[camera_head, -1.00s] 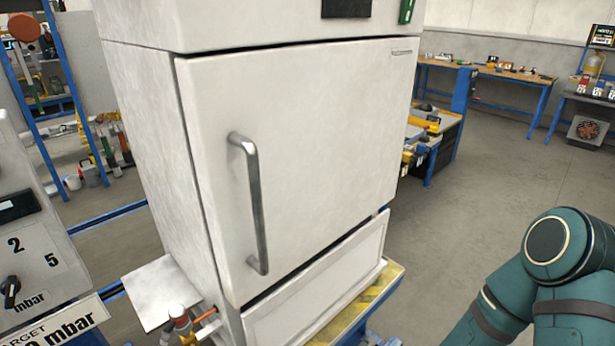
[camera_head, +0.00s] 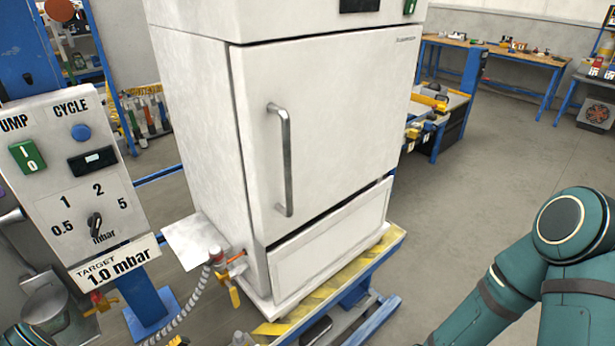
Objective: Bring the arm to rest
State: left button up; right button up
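My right arm (camera_head: 540,255), teal with dark bands, is folded at the lower right; its gripper is out of the picture. Of my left arm, at most a small teal piece shows at the bottom left edge, and my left gripper is not in view. A white cabinet (camera_head: 340,130) with a shut door and a metal handle (camera_head: 283,160) stands in the middle. No gripper touches it.
A control panel (camera_head: 85,180) with a pump switch, a dial and a "TARGET 1.0 mbar" label stands at the left. A valve with a hose (camera_head: 225,262) sits at the cabinet's lower left. Workbenches (camera_head: 500,65) stand behind. Floor (camera_head: 490,170) at the right is clear.

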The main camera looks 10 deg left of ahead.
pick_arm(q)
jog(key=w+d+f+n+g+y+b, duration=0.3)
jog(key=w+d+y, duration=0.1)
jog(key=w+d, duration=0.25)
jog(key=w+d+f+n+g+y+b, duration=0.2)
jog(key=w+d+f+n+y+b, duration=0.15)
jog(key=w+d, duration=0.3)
pick_arm(e)
notch_tip(320, 180, down, 10)
jog(key=b, duration=0.3)
jog(key=shift+s, duration=0.3)
jog(key=shift+c, duration=0.8)
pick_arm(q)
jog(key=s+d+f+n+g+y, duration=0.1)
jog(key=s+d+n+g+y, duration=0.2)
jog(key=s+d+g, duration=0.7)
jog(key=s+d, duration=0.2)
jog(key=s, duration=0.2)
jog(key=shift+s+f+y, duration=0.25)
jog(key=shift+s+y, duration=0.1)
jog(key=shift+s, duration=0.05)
pick_arm(e)
jog(key=shift+a, duration=0.1)
